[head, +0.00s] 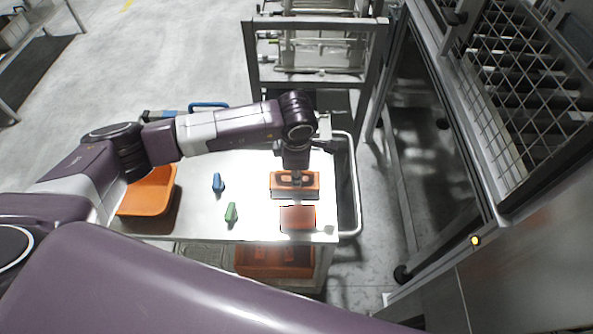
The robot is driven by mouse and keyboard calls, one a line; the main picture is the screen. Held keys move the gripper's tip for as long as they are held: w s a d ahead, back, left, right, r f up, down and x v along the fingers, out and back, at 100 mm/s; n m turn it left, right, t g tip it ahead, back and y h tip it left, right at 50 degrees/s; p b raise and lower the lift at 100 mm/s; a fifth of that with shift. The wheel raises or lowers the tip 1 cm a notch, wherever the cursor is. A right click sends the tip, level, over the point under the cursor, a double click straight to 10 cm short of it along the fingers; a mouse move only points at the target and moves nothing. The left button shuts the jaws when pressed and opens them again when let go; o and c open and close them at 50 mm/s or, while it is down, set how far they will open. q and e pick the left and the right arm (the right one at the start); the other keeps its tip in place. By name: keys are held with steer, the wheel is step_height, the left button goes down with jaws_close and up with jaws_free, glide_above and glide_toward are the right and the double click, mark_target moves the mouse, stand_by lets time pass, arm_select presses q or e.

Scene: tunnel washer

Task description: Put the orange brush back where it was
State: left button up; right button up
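The orange brush (311,181) is an orange block with a dark lower edge, near the right end of the white table (255,180). My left gripper (296,181) points down at the middle of the brush, and its fingertips overlap the top of it. Whether the fingers are closed on it, and whether the brush rests on the table or is slightly lifted, I cannot tell. A flat reddish rectangle (298,218) lies on the table just in front of the brush. My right gripper is not in view.
A blue piece (217,182) and a green piece (231,213) stand mid-table. An orange tray (150,192) is at the left. An orange crate (275,262) sits below the front edge. A metal rail (355,185) borders the right end, and a rack (318,55) stands behind.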

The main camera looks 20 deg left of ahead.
arm_select(q)
step_height(320, 180, up, 12)
steer(key=s+b, duration=0.2)
steer(key=b, duration=0.1)
steer(key=shift+d+b, duration=0.3)
steer(key=shift+b, duration=0.05)
steer(key=shift+f, duration=0.1)
